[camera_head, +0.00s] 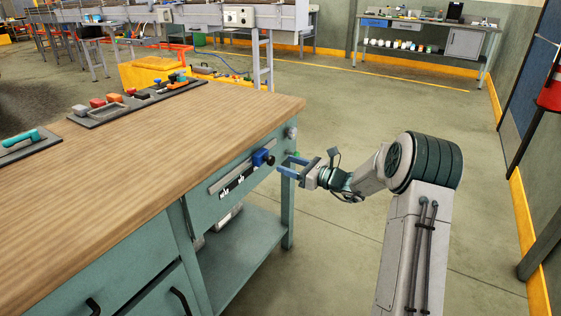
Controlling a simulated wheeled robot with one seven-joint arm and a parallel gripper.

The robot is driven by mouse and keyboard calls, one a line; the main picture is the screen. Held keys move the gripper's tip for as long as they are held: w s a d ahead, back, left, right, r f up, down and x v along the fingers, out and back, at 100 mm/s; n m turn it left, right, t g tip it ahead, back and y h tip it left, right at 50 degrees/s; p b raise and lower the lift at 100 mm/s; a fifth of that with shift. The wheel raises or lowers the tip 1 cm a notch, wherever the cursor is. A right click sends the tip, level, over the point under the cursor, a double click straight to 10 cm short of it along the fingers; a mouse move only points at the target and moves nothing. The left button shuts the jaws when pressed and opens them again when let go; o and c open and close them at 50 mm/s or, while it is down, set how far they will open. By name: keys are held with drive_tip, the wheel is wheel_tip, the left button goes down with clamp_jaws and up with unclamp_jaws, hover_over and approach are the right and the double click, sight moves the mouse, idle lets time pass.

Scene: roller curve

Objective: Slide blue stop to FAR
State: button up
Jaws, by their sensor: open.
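The blue stop (259,157) with a dark knob sits near the right end of a grey slide rail (215,186) on the front face of the workbench. The rail carries dark marks or labels, too small to read. My gripper (284,165) is open just to the right of the stop, its blue fingers pointing left towards the knob. The fingers look close to the knob. Whether they touch it or lie around it cannot be told from this one view.
The wooden workbench top (130,165) holds a grey tray (100,120) with small coloured parts, and a teal-handled tool (20,140) at the left. The floor right of the bench is free around my arm.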

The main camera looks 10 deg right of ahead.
drive_tip(key=v, duration=0.9)
drive_tip(key=shift+d+p, duration=0.15)
drive_tip(key=shift+p, duration=0.3)
drive_tip(key=shift+s, duration=0.1)
drive_tip(key=s+a+r+n+g+h+p, duration=0.2)
drive_tip(key=s+a+r+n+g+p, duration=0.35)
drive_tip(key=s+a, duration=0.2)
drive_tip(key=s+a+r+n+g+h+p, duration=0.2)
drive_tip(key=s+a+r+n+g+p, duration=0.2)
drive_tip(key=s+a+r+n, duration=0.4)
drive_tip(key=s+d+r+n+h+p, duration=0.3)
drive_tip(key=s+r+n+h+p, duration=0.1)
drive_tip(key=s, duration=0.5)
drive_tip(key=s+d+r+n+h+p, duration=0.4)
drive_tip(key=s+r+n+h+p, duration=0.1)
drive_tip(key=s, duration=0.5)
drive_tip(key=shift+r+n+p, duration=0.6)
drive_tip(key=shift+n, duration=0.65)
drive_tip(key=shift+s+d+r+n+t+h, duration=0.25)
drive_tip(key=shift+d+n+t+h, duration=0.1)
drive_tip(key=shift+d+n+h, duration=0.1)
drive_tip(key=shift+c, duration=0.3)
